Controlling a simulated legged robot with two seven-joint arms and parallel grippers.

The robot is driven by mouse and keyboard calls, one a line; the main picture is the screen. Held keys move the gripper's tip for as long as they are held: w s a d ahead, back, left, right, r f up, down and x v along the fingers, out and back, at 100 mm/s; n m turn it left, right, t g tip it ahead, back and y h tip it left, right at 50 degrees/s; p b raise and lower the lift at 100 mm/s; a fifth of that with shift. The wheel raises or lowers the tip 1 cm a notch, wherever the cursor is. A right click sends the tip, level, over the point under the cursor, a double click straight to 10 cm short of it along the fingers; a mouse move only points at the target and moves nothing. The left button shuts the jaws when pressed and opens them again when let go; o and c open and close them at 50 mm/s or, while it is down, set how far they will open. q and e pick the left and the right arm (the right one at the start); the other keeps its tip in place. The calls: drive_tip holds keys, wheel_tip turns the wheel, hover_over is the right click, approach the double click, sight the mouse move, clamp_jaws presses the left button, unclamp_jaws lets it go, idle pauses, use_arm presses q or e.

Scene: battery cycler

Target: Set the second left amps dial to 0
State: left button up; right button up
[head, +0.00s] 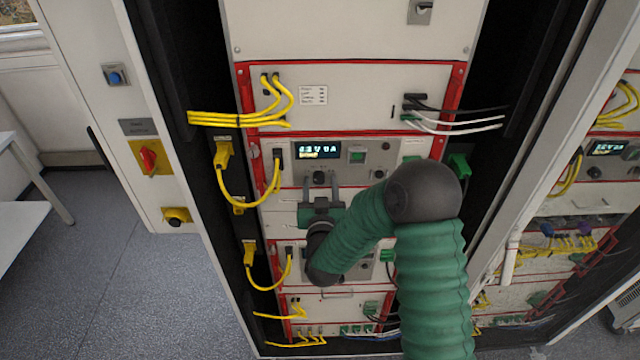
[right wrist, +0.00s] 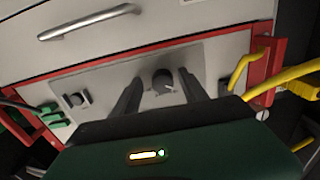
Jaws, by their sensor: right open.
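A dark round dial (head: 320,177) sits on a grey panel below a small lit display (head: 318,149), whose digits are too small to read surely. The dial (right wrist: 163,80) also shows in the right wrist view, with a light pointer mark on its face. My right gripper (head: 320,188) is open, with its two fingers pointing at this panel. In the right wrist view the fingers of my right gripper (right wrist: 160,88) stand on either side of the dial, with gaps showing; I cannot tell whether the tips reach the panel. My left gripper is not in view.
Yellow cables (head: 219,185) loop at the panel's left side. Black and white cables (head: 460,118) stick out at the upper right. A second dial (head: 380,174) sits right of the first. More units stand below, partly hidden by my arm. Another rack (head: 600,170) stands at right.

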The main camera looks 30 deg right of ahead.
drive_tip(key=shift+a+r, duration=0.1)
drive_tip(key=shift+a, duration=0.15)
drive_tip(key=c, duration=0.6)
clamp_jaws()
drive_tip(key=shift+n+b, duration=0.3)
drive_tip(key=shift+b, duration=0.15)
drive_tip(key=o, duration=0.6)
unclamp_jaws()
drive_tip(key=shift+d, duration=0.1)
